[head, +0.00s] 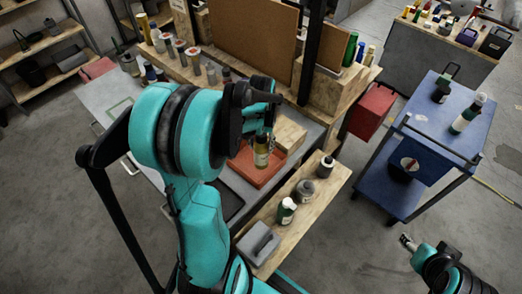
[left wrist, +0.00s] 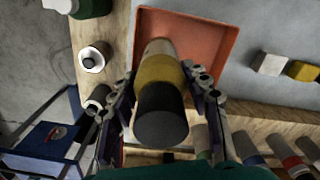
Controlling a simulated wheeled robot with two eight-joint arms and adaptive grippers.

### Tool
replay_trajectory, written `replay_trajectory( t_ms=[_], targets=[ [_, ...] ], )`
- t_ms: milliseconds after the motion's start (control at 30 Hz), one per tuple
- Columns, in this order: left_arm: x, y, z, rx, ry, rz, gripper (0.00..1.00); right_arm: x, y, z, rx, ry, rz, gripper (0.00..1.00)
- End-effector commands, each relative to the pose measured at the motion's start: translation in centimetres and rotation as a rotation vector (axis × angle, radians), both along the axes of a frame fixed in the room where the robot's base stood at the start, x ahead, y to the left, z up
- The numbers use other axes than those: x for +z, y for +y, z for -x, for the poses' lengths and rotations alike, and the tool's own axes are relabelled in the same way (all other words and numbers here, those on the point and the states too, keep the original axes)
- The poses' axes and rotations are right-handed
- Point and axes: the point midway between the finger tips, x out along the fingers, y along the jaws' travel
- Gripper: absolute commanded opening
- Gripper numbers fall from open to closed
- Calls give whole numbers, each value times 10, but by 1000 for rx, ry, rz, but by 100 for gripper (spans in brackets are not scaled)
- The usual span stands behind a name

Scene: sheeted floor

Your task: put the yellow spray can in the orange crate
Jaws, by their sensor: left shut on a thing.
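The yellow spray can (left wrist: 160,72) has a dark end that faces the camera in the left wrist view. My left gripper (left wrist: 163,90) is shut on it, with a finger on each side. In the head view the can (head: 262,152) hangs upright under my left gripper (head: 266,136). The shallow orange crate (head: 252,174) lies below and behind the can; its floor and rim also show in the left wrist view (left wrist: 215,32). I cannot tell whether the can touches the crate. My right gripper (head: 408,243) is away at the lower right, over the floor, with no object visible in it.
A wooden shelf board (head: 318,192) beside the crate bears several bottles and a grey block (head: 258,243). A wooden block (head: 290,133) stands behind the crate. Several cans line the back ledge. A blue cart (head: 440,130) stands to the right, with bare floor between.

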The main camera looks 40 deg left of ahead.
Motion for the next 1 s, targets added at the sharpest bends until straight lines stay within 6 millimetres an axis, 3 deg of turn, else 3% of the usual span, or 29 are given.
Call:
replay_trajectory(
  t_ms=[200,533,900,933,1000],
  targets=[
    [-13,12,-18,0,1,0,0,-4,0,0,0,0,0,56],
    [-53,12,-18,0,0,0,0,-15,0,0,0,0,0,56],
    [-57,12,-18,0,0,0,0,-19,0,0,0,0,0,56],
    [-57,12,-18,0,0,0,50,-19,0,0,0,0,0,56],
    [-56,12,-18,0,0,0,68,-18,0,0,0,0,0,56]
  ],
)
